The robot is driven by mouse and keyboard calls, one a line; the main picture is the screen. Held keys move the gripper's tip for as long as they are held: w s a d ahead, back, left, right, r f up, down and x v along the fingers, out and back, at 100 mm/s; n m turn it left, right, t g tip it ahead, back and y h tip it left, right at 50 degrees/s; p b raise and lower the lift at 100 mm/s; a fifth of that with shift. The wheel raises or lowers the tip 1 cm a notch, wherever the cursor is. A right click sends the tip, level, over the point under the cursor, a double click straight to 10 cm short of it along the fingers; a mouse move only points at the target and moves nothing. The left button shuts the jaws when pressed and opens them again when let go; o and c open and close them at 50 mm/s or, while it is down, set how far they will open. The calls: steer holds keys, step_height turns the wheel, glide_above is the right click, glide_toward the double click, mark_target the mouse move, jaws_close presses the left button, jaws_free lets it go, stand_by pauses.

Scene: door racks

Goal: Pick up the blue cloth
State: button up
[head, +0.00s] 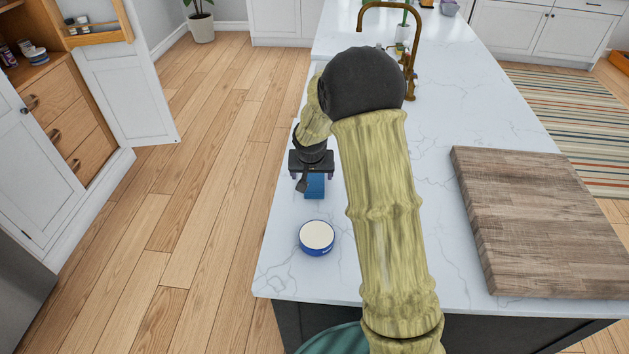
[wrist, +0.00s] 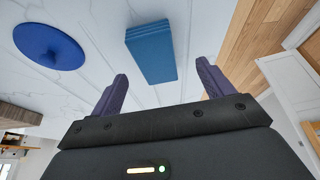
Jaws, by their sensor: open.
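The blue cloth (head: 315,187) is a small folded rectangle lying on the white marble counter, near its left edge. It shows whole in the wrist view (wrist: 151,52), with layered folds along one side. My gripper (head: 312,178) is above the cloth, and its body hides the cloth's far part in the head view. In the wrist view the two purple fingers (wrist: 163,86) stand wide apart with nothing between them. The cloth lies beyond the fingertips, roughly between them and apart from both.
A round blue tin with a white top (head: 317,237) sits on the counter (head: 285,270) nearer to me. A thick wooden board (head: 540,220) lies at the right. A brass faucet (head: 410,60) stands at the back. The counter's left edge runs close beside the cloth.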

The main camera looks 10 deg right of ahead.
mark_target(315, 179)
stand_by(0.3)
steer(key=w+f+p, duration=0.1)
steer(key=w+d+f, duration=0.1)
steer(key=f, duration=0.1)
steer(key=shift+w+d+f+p, duration=0.1)
steer(key=shift+d+f+p, duration=0.1)
steer(key=shift+p, duration=0.2)
steer(key=shift+w+f, duration=0.25)
steer(key=shift+f, duration=0.35)
steer(key=c, duration=1.1)
steer(key=shift+r, duration=0.1)
